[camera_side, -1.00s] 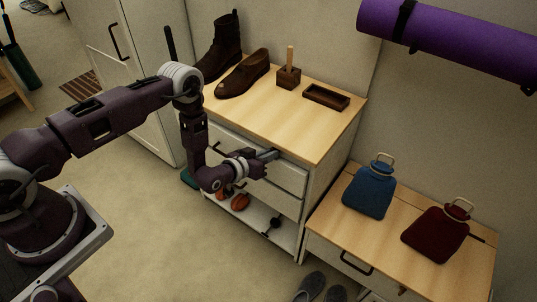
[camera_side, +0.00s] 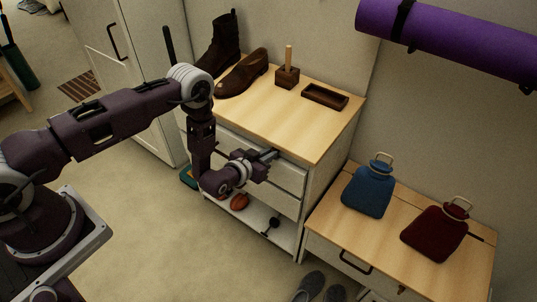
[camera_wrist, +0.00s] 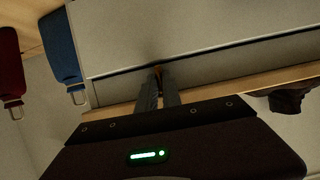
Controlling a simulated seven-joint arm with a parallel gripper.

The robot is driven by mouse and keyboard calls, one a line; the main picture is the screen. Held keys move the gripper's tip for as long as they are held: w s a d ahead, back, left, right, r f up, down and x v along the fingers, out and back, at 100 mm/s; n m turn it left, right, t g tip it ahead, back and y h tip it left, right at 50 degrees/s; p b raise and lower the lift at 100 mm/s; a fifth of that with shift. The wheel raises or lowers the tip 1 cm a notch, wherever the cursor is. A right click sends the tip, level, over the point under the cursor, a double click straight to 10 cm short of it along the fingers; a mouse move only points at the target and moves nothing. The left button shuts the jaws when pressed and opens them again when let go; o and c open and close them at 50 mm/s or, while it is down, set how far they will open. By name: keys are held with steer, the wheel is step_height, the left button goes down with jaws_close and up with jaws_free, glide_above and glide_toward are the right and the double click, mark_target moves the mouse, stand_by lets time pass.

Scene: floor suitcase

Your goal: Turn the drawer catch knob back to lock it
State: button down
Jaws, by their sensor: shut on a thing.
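The white drawer cabinet (camera_side: 290,178) with a light wood top stands in front of my arm, its drawers looking shut. My gripper (camera_side: 270,155) is at the front of the top drawer, just below the wood top. In the wrist view, the two fingers of my gripper (camera_wrist: 158,78) are close together and shut on the catch knob (camera_wrist: 158,68). The drawer front (camera_wrist: 200,40) fills the upper part of that view.
Brown shoes (camera_side: 242,75), a wooden block with a peg (camera_side: 288,76) and a small dark tray (camera_side: 325,97) stand on the cabinet. A lower cabinet at right bears a blue bottle (camera_side: 370,190) and a dark red one (camera_side: 436,233).

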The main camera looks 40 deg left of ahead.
steer(key=c, duration=1.8)
jaws_free()
steer(key=v, duration=0.7)
steer(key=shift+r, duration=0.15)
